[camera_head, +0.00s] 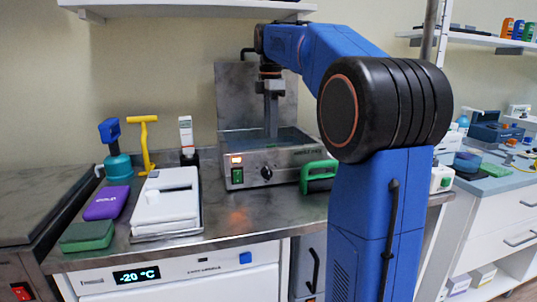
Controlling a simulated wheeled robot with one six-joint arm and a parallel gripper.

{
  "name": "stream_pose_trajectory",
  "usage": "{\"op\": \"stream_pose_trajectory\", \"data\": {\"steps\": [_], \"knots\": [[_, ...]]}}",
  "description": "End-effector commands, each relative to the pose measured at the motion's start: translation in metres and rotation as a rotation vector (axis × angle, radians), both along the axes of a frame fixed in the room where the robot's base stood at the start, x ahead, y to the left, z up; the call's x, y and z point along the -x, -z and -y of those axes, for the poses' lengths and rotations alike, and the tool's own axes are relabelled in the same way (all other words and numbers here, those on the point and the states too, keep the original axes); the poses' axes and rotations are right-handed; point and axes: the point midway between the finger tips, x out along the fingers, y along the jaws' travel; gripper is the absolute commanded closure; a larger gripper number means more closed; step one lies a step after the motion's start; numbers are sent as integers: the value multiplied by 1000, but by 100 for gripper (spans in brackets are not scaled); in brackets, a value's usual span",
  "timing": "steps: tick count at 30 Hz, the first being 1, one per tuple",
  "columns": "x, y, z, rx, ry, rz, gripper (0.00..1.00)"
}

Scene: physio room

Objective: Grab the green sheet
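My gripper (271,134) points straight down into the open top of a steel heated bath (299,162) on the counter. Its fingers look close together, but their tips are too small and low to show whether they hold anything. A dull green-grey surface (297,137) shows inside the bath around the fingers; I cannot tell whether it is a sheet or liquid. A small flat green piece (495,169) lies on the right-hand counter, well away from my gripper.
A green block (87,236), purple pack (107,203), white lidded tray (167,200), yellow-handled tool (146,145) and blue-topped teal container (117,165) stand left. A green-handled item (318,177) sits at the bath's right front. A shelf (190,8) hangs above. Bare counter (240,215) lies in front.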

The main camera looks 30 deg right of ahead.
Motion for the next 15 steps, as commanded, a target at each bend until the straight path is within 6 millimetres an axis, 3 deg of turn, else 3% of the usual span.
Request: {"op": "stream_pose_trajectory", "data": {"steps": [8,15], "knots": [[0,18,1,-1,0,-2,71],[0,49,4,-1,0,-3,71]]}}
